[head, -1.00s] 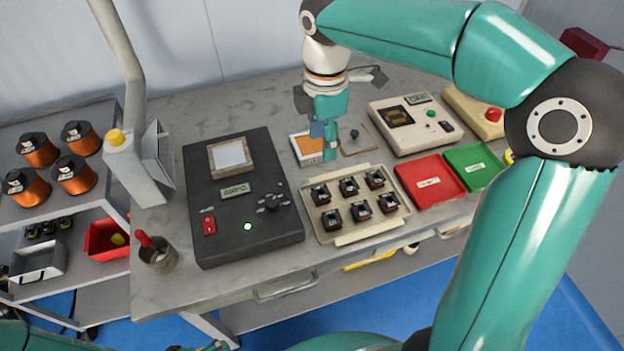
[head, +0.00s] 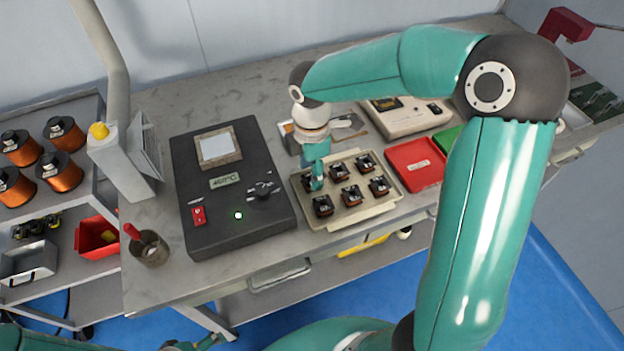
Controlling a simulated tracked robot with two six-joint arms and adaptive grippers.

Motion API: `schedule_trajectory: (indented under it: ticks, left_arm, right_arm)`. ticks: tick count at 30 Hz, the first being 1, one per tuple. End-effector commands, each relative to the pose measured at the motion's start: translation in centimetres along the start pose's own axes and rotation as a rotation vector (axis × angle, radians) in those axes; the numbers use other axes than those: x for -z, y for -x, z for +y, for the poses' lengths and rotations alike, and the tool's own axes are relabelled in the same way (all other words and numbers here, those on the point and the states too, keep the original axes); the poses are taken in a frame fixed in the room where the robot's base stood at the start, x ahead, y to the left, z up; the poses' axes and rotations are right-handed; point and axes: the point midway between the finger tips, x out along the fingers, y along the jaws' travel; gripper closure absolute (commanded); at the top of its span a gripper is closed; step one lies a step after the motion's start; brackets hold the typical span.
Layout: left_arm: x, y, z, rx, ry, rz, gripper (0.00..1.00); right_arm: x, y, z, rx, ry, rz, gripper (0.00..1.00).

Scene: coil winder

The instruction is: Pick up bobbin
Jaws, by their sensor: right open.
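Several small black-and-copper bobbins stand in two rows in a beige tray (head: 352,217) in the middle of the bench. One bobbin (head: 340,172) is in the middle of the back row, and another bobbin (head: 323,206) is at the front left. My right gripper (head: 317,186) points down at the back-left place of the tray. It is open, and its fingers largely hide the bobbin there. I cannot tell whether they touch it. My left gripper (head: 207,343) shows only slightly at the bottom edge, and its jaws cannot be made out.
A black heated unit (head: 255,235) with a display stands left of the tray. A red tray (head: 413,165) and a green tray (head: 449,138) lie to the right. A beige instrument (head: 405,117) stands behind. A cup (head: 150,250) stands at the bench's front left; copper spools (head: 62,172) are on a side rack.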

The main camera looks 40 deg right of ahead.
Motion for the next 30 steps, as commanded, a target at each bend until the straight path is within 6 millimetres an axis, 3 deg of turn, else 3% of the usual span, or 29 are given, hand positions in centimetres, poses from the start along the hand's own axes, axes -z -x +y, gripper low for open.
schedule_trajectory:
  ticks: [6,14,22,30]
  left_arm:
    - [0.0,0.0,0.0,0.000,0.000,0.000,0.00]
    - [0.0,0.0,0.0,0.000,0.000,0.000,0.00]
    - [0.0,0.0,0.0,0.000,0.000,0.000,0.00]
    - [0.0,0.0,0.0,0.000,0.000,0.000,0.00]
  right_arm:
    - [0.0,-2.6,0.0,0.002,0.000,0.000,0.48]
    - [0.0,-2.8,0.0,0.000,0.000,0.000,0.48]
    - [0.1,-2.8,0.0,0.000,0.001,0.000,0.93]
    - [0.1,-2.7,0.1,-0.001,0.001,0.000,0.96]
